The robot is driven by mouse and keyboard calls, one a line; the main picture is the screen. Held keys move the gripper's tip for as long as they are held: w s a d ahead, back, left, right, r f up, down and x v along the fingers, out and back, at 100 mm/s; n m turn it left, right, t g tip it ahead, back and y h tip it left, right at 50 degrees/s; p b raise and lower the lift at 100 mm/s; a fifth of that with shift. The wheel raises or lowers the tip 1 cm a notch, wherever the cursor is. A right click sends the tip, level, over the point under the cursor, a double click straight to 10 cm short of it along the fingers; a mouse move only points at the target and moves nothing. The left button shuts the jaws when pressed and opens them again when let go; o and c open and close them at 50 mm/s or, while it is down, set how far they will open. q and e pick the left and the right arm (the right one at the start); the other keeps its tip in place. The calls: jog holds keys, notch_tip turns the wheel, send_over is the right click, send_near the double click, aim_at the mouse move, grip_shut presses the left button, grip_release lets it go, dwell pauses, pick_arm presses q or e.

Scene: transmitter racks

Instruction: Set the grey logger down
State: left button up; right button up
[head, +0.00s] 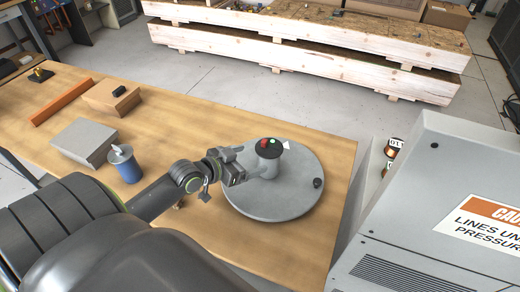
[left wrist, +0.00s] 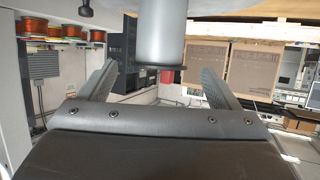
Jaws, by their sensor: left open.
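The grey logger (head: 268,160) is a short grey cylinder with a black top carrying a red and a green spot. It stands upright on a round grey disc (head: 250,205) on the wooden table. My left gripper (head: 246,172) is open at the logger's left side, low above the disc. In the left wrist view, which looks upside down, the logger (left wrist: 161,38) lies between the lines of the two spread fingers (left wrist: 160,72), with a gap on each side. My right gripper is not in view.
A small black knob (head: 318,183) sits on the disc's right side. A blue canister (head: 125,166), a grey block (head: 85,142), a tan block (head: 111,98) and an orange bar (head: 61,102) are on the table's left. A grey cabinet (head: 430,180) stands at the right.

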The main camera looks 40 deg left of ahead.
pick_arm(q)
jog(key=shift+v, duration=1.55)
